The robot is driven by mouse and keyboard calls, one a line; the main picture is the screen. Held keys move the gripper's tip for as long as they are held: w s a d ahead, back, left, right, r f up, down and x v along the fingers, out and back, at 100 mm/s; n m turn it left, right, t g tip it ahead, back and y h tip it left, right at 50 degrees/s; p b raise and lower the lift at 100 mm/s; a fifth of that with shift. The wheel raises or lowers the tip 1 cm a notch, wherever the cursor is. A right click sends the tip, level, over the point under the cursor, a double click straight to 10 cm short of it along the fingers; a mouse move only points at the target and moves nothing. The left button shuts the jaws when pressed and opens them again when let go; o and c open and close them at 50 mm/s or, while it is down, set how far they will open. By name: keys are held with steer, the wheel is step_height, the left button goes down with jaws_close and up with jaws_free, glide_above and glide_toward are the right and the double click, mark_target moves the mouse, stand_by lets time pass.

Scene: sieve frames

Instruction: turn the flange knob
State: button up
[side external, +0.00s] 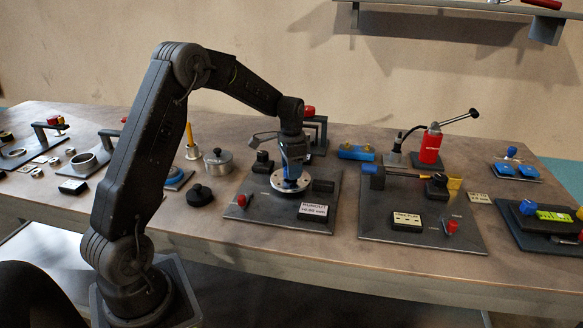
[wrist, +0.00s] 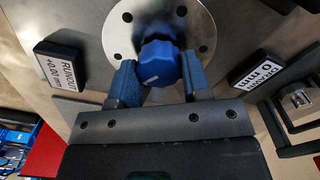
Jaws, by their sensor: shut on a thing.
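The flange (side external: 291,184) is a round metal disc with a ring of holes, on a dark base plate (side external: 258,208) near the middle of the bench. It also shows in the wrist view (wrist: 122,40), with a blue faceted knob (wrist: 160,62) at its centre. My gripper (wrist: 160,84) has its blue fingers on either side of the knob and is shut on it. In the side view my gripper (side external: 293,176) points down over the flange and hides most of the knob.
A "RUNOUT +0.01 mm" display (wrist: 60,66) and a "DRAIN 0 mm" display (wrist: 257,68) flank the flange. A red button (side external: 241,200) is at the plate's front left. Another plate (side external: 375,222) with a lever stands to the right. A lidded pot (side external: 218,162) is to the left.

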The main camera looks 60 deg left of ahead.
steer(key=m, duration=0.4)
steer(key=shift+m, duration=0.3)
steer(key=shift+s+d+m, duration=0.1)
steer(key=shift+m, duration=1.7)
steer(key=o, duration=0.9)
step_height(320, 180, up, 14)
steer(key=shift+f, duration=0.1)
